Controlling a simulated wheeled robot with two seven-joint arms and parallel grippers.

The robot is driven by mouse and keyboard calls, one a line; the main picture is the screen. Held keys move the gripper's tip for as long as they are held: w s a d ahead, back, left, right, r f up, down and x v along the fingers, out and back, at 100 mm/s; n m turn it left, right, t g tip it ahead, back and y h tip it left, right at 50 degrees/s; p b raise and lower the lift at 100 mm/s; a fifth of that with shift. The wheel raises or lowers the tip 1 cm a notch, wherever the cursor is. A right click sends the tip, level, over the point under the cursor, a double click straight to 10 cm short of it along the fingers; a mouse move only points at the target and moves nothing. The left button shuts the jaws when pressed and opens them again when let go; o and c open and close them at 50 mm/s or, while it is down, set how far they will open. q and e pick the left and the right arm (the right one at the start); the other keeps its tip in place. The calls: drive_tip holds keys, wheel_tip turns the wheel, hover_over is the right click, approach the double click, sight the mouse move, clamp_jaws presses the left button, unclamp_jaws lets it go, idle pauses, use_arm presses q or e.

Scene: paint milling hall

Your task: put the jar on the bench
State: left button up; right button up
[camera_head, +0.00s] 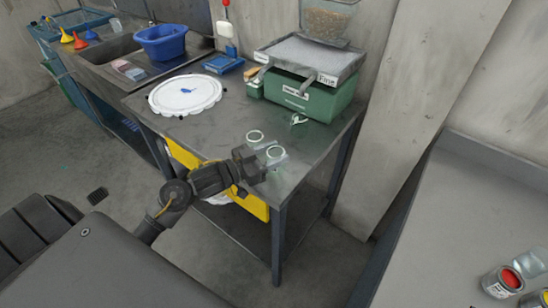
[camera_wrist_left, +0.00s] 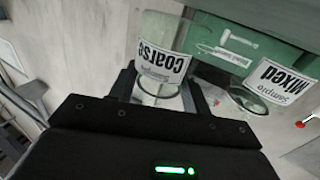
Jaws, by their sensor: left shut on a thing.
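My left gripper (camera_head: 262,166) is over the front edge of the steel bench (camera_head: 215,125). It is shut on a clear glass jar (camera_head: 276,156) with a pale rim. In the left wrist view this jar (camera_wrist_left: 163,60) sits between the fingers, its label reading "Sample Coarse" upside down. I cannot tell whether its base touches the bench top. A second clear jar (camera_head: 255,138), labelled "Sample Mixed" in the left wrist view (camera_wrist_left: 275,80), stands close beside it. My right gripper is not in view.
A green machine (camera_head: 308,97) with a tray marked "Fine" stands at the back of the bench. A white scalloped disc (camera_head: 184,95) lies at left. A blue basin (camera_head: 160,42) is beyond. A grey surface at right (camera_head: 465,200) holds a red-topped can (camera_head: 503,281).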

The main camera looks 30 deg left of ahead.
use_arm(q)
drive_tip(key=s+a+r+p, duration=0.1)
drive_tip(key=s+a+r, duration=0.2)
drive_tip(key=s+r, duration=0.3)
drive_tip(key=s+a+r+p, duration=0.1)
drive_tip(key=s+a+r, duration=0.1)
drive_tip(key=s+r, duration=0.3)
drive_tip(key=shift+s+a+r, duration=0.4)
drive_tip(key=shift+s, duration=0.45)
